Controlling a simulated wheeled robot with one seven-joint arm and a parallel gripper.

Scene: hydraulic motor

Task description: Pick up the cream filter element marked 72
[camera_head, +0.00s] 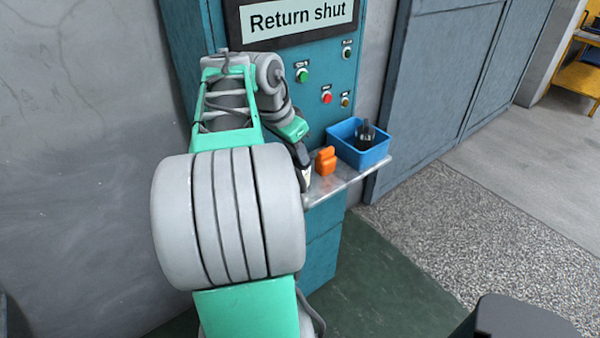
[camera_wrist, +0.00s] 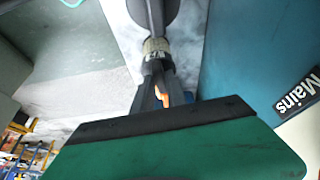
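The cream filter element (camera_wrist: 156,45) shows in the wrist view at the tips of my gripper (camera_wrist: 158,66), with dark marks on its side too small to read surely. The dark fingertips reach its near end, one on each side. I cannot tell if they press on it. In the head view my gripper (camera_head: 304,166) is low over the left part of the metal shelf (camera_head: 343,179). A small pale piece of the element (camera_head: 307,178) shows there; my arm hides the rest.
An orange object (camera_head: 326,160) stands on the shelf just right of my gripper. A blue bin (camera_head: 372,156) holding a dark part (camera_head: 365,135) is farther right. The teal cabinet with buttons (camera_head: 327,98) rises behind the shelf.

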